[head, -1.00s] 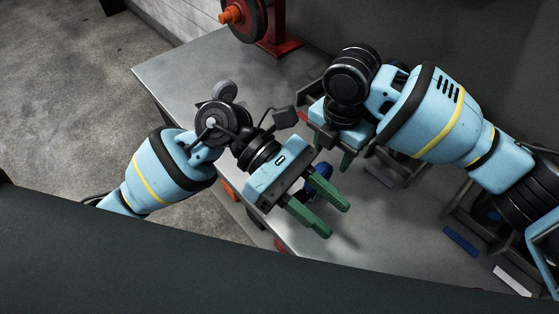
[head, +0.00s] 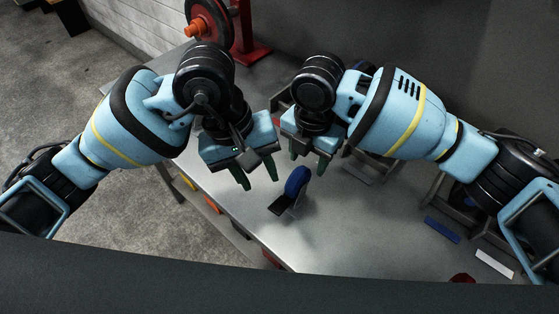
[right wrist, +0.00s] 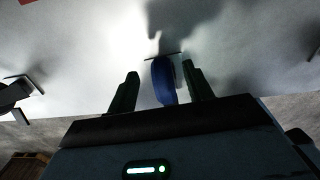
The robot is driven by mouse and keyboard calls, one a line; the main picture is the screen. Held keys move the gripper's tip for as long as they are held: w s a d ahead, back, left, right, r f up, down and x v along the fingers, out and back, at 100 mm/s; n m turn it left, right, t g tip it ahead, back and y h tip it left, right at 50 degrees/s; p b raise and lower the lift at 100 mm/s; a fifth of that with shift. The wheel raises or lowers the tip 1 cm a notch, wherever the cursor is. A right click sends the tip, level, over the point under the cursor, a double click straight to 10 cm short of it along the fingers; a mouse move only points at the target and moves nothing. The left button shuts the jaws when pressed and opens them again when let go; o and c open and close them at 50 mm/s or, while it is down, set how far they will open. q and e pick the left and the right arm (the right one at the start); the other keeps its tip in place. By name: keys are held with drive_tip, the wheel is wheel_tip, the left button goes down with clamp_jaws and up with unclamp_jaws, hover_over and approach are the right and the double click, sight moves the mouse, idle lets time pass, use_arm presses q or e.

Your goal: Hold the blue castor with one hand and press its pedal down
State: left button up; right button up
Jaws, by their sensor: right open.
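The blue castor (head: 297,182) is on the grey bench, with its blue wheel up and a dark flat part (head: 280,204) on its lower left. My right gripper (head: 308,167) is open just behind and above it, fingers pointing down. In the right wrist view the castor (right wrist: 162,84) appears between the two green fingers, with gaps on both sides; contact cannot be seen. My left gripper (head: 260,183) has its green fingers apart and empty, left of the castor. I cannot make out the pedal clearly.
The grey bench top (head: 330,235) is clear in front of the castor. Grey bins (head: 455,190), a blue strip (head: 442,230) and a white strip (head: 494,264) lie to the right. A red stand (head: 245,30) with a dark disc is at the back.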

drive_tip(key=shift+f, duration=3.6)
